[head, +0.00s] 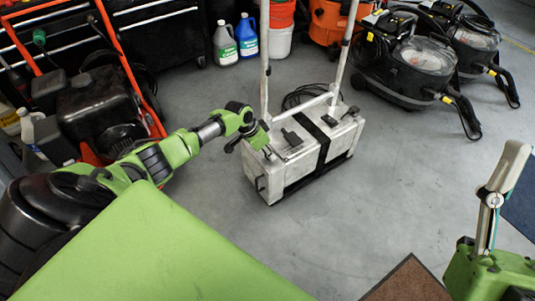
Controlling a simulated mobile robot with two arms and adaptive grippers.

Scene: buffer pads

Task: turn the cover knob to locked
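A scuffed white box-shaped machine (330,138) stands on the floor in the middle of the head view. It has a black strap over its top and a tall pale handle frame rising behind it. Small dark fittings (291,138) show on its top left; I cannot tell which one is the cover knob or how it is turned. My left gripper (257,140) is at the left end of the machine's top, close to or touching it. Its fingertips are too small and covered to judge.
Black vacuum machines (405,60) stand at the back right. An orange-framed machine (100,105) is at left. Floor right of the white machine is clear.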

